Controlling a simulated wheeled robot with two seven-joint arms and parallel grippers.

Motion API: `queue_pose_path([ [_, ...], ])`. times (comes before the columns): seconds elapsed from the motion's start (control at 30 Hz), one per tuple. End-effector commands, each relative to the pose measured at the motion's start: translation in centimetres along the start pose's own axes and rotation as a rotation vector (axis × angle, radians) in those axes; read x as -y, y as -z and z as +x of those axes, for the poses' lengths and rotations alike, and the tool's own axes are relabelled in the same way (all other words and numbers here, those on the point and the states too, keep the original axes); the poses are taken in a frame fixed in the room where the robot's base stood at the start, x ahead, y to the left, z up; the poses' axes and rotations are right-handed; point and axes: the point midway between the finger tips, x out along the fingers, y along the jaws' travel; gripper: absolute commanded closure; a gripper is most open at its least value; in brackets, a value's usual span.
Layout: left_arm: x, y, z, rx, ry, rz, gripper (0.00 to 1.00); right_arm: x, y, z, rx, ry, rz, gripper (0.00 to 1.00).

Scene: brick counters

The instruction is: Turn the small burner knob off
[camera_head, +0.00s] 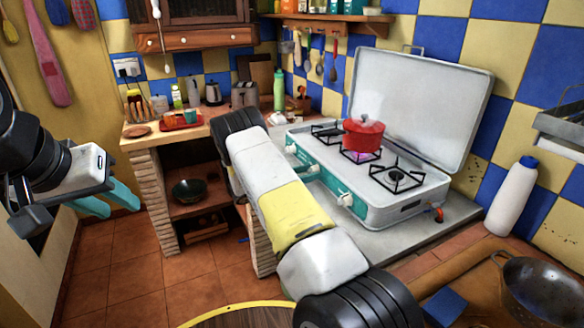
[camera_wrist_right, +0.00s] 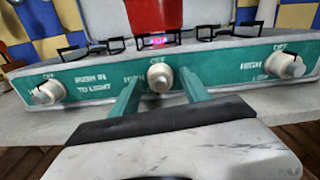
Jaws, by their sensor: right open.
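The camping stove (camera_head: 402,203) stands on the counter with its lid raised. In the right wrist view its teal front (camera_wrist_right: 225,75) carries a left knob (camera_wrist_right: 47,92), a middle knob (camera_wrist_right: 160,76) and a right knob (camera_wrist_right: 287,65). Each has OFF lettering above it. A pink-purple glow shows behind the middle knob, under the red pot (camera_head: 363,134). My right gripper (camera_wrist_right: 162,80) is open, its fingers on either side of the middle knob; contact cannot be told. My left gripper (camera_head: 120,208) is open and empty, away from the stove.
A white bottle (camera_head: 512,197) stands right of the stove, and a metal pan (camera_head: 545,288) lies at the lower right. A side counter (camera_head: 150,143) with kitchenware is at the back left. Open tiled floor (camera_head: 105,270) lies below my left gripper.

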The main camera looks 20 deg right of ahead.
Motion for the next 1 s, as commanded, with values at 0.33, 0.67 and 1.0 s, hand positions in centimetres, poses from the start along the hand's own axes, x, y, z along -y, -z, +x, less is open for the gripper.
queue_pose_path([
  [0.33,0.0,0.0,0.01,0.0,0.0,0.0,0.64,0.0,-0.01,0.05,0.0,0.0,0.001,0.69],
  [0.67,0.0,0.0,0.01,0.0,0.0,0.0,0.64,-0.01,-0.01,0.04,0.0,0.0,0.004,1.0],
  [1.0,0.0,0.0,0.0,0.0,0.0,0.0,0.64,-0.03,-0.03,-0.01,0.001,-0.001,0.126,1.0],
])
